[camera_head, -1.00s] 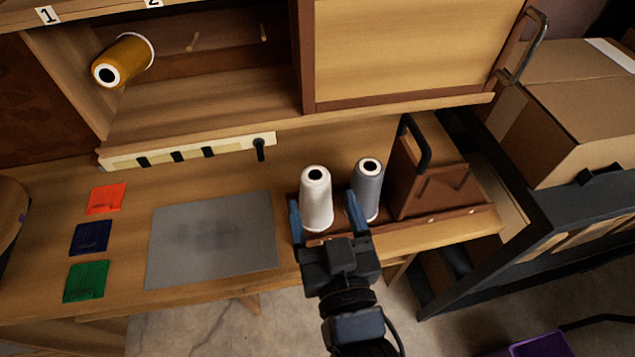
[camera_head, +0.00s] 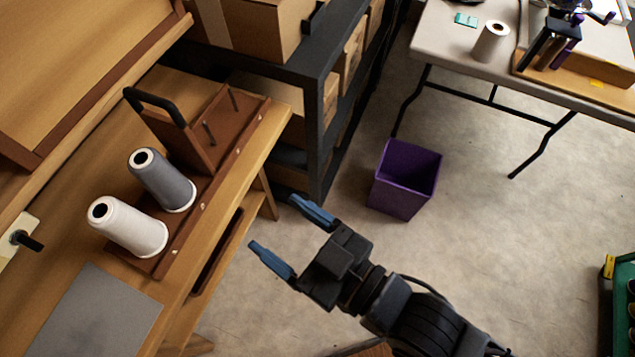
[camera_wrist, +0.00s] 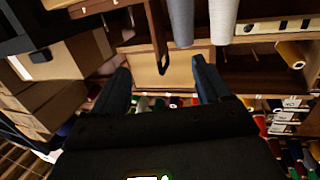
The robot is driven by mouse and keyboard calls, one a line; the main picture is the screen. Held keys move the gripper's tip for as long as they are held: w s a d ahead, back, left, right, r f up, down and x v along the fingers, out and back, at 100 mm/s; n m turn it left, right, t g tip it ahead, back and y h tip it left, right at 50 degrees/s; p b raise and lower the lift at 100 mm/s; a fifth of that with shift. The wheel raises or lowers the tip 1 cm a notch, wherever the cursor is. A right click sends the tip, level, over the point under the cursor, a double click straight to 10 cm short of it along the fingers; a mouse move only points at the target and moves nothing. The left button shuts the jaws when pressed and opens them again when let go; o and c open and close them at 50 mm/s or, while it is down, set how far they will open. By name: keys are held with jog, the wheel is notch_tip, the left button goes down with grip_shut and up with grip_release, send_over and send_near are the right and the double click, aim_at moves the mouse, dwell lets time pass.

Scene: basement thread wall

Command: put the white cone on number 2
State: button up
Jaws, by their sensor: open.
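A white cone (camera_head: 130,228) stands on the brown rack at the bench's front edge, next to a grey cone (camera_head: 163,180). Both show upside down at the top of the wrist view, white (camera_wrist: 222,20) and grey (camera_wrist: 181,20). Another white cone (camera_head: 491,42) stands on the far table. My gripper (camera_head: 273,222) is open and empty, over the floor to the right of the rack. Its two fingers (camera_wrist: 161,75) also show in the wrist view with nothing between them. The number 2 label is out of the head view; labels in the wrist view are unreadable.
A black shelf (camera_head: 322,95) with cartons is behind. A purple bin (camera_head: 405,180) stands on the floor. A light table (camera_head: 440,40) is at upper right. The floor between is open.

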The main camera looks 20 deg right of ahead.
jog(key=s+d+m+t+h, duration=0.1)
jog(key=s+d+m+h, duration=0.35)
jog(key=d, duration=0.75)
jog(key=s+d+r+m+h, duration=0.1)
jog(key=s+d+r+h, duration=0.1)
jog(key=s+d, duration=0.2)
jog(key=s+d+r+m+h, duration=0.1)
jog(key=s+d+r+h, duration=0.2)
jog(key=s, duration=0.7)
jog(key=shift+d+r, duration=0.2)
jog(key=shift+d, duration=0.25)
jog(key=shift+m, duration=0.25)
jog(key=shift+o, duration=0.7)
jog(key=shift+c, duration=0.4)
